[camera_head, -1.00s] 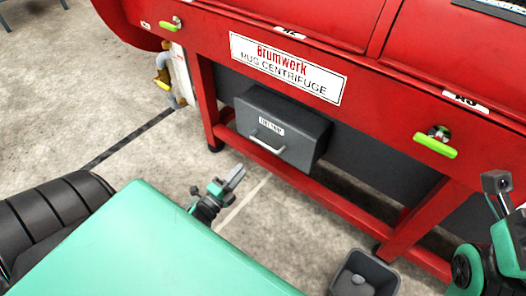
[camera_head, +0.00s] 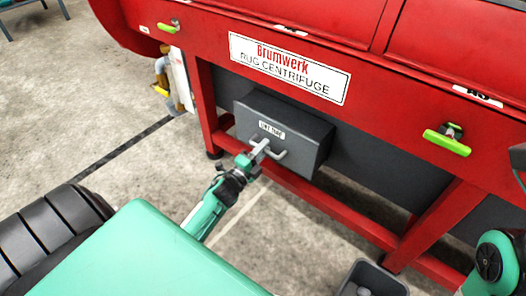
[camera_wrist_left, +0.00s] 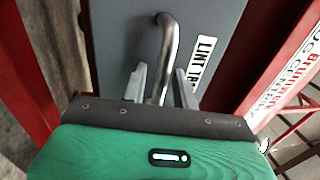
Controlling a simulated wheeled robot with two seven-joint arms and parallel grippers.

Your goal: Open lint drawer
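The lint drawer (camera_head: 285,125) is a grey box front with a white label, under the red rug centrifuge (camera_head: 350,80). It looks closed. Its metal bar handle (camera_head: 280,153) also shows in the left wrist view (camera_wrist_left: 168,38). My left gripper (camera_head: 261,147) is at the handle. In the left wrist view its two fingers (camera_wrist_left: 160,88) stand apart, one on each side of the handle bar, and a gap seems to remain. My right arm is at the right edge of the head view; its gripper end (camera_head: 518,160) is mostly cut off.
Green-handled latches (camera_head: 446,142) sit on the red frame. Red legs and a low rail (camera_head: 335,212) run below the drawer. A dark bin (camera_head: 370,280) stands on the floor at the bottom. Concrete floor in front of the drawer is clear.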

